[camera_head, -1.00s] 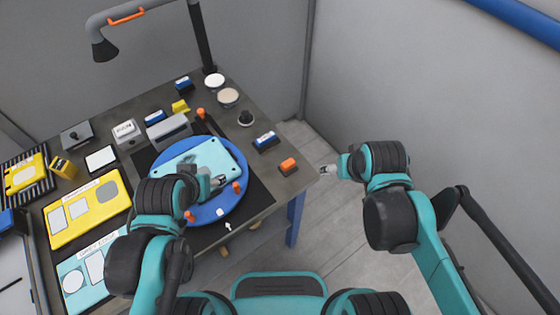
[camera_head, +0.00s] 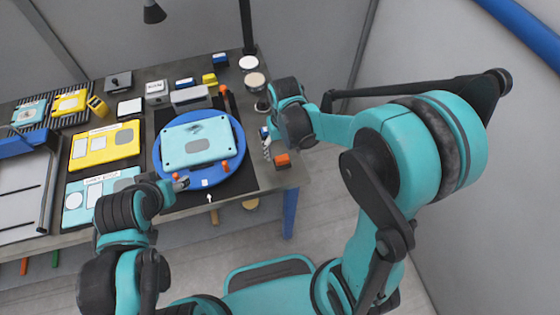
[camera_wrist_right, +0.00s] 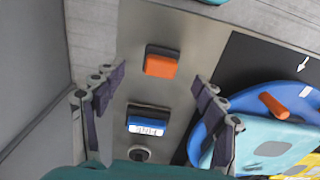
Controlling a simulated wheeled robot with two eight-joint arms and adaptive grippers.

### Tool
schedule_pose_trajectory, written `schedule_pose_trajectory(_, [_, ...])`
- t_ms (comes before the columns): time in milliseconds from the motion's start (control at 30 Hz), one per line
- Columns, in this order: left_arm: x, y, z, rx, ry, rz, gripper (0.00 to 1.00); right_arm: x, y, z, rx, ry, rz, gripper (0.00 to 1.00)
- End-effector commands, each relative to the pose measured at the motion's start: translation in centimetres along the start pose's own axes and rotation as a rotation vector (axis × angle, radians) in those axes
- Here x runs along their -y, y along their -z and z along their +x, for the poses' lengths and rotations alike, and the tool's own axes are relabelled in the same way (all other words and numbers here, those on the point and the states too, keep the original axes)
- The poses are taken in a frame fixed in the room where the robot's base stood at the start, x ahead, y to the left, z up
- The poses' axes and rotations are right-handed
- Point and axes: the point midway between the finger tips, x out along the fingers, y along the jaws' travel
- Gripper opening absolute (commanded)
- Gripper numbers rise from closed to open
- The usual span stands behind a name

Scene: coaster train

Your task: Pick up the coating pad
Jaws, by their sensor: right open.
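My right gripper (camera_head: 267,146) reaches down over the table's right edge strip, open and empty. In the right wrist view its two fingers (camera_wrist_right: 158,80) stand apart, on either side of two small blocks. One is an orange block on a dark base (camera_wrist_right: 161,62), also in the head view (camera_head: 282,160). The other is a dark and blue block with a white label (camera_wrist_right: 148,120), mostly hidden by the gripper in the head view. I cannot tell from the print which is the coating pad. My left gripper (camera_head: 181,184) is by the turntable's front-left edge; its fingers are too small to judge.
A blue turntable (camera_head: 236,135) carries a light-blue plate (camera_head: 180,152) and orange clamps. A yellow board (camera_head: 88,160) and a light-blue board (camera_head: 78,212) lie to the left. Small boxes and round tins (camera_head: 254,81) stand at the back. Floor is clear right of the table.

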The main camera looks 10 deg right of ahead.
Motion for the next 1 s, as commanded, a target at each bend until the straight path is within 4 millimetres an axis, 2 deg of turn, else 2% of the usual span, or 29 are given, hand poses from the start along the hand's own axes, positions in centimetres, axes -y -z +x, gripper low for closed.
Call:
schedule_pose_trajectory(333, [0.0, -1.3, 1.8, 0.0, 0.0, 0.0, 0.59, 0.3, 0.6, 5.1, -0.002, 0.0, 0.0, 0.72])
schedule_pose_trajectory(633, [0.0, -1.3, 1.8, 0.0, 0.0, 0.0, 0.59, 0.2, 0.5, 5.5, -0.002, 0.0, 0.0, 0.72])
schedule_pose_trajectory(667, [0.0, -1.3, 1.8, 0.0, 0.0, 0.0, 0.59, 0.2, 0.5, 5.5, -0.002, 0.0, 0.0, 0.69])
schedule_pose_trajectory(867, [0.0, -1.3, 1.8, 0.0, 0.0, 0.0, 0.59, 0.2, 0.5, 5.5, -0.002, 0.0, 0.0, 0.16])
schedule_pose_trajectory(900, [0.0, -1.3, 1.8, 0.0, 0.0, 0.0, 0.59, 0.2, 0.5, 5.5, -0.002, 0.0, 0.0, 0.13])
schedule_pose_trajectory(1000, [0.0, -1.3, 1.8, 0.0, 0.0, 0.0, 0.59, 0.3, 0.5, 5.5, -0.002, 0.0, 0.0, 0.13])
